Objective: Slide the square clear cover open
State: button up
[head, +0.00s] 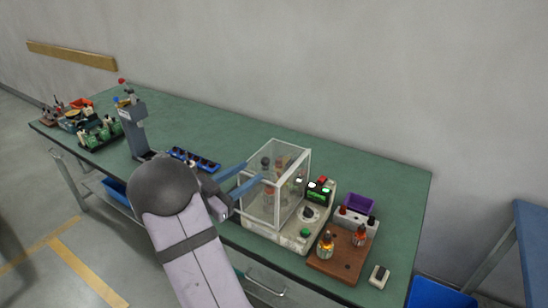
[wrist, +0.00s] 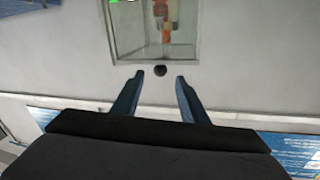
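The square clear cover (head: 290,190) is a see-through box with a pale frame. It stands over the left part of a white winding machine (head: 284,240) on the green table. In the wrist view the cover's window (wrist: 158,52) is at the top middle, with orange and grey parts blurred behind it. My gripper (head: 252,172) has blue fingers, apart and empty, at the cover's left side.
A blue tray (head: 194,160) lies behind my arm. The table's back right is clear.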

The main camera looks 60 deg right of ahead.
aim_at(274, 163)
jog(key=d+p, duration=0.1)
jog(key=d, duration=0.3)
jog(key=s+d+p, duration=0.1)
jog(key=d+p, duration=0.1)
jog(key=d, duration=0.1)
jog(key=s+d+p, duration=0.1)
jog(key=d, duration=0.3)
jog(key=shift+s+d, duration=0.15)
jog(key=shift+d, duration=0.2)
grip_shut()
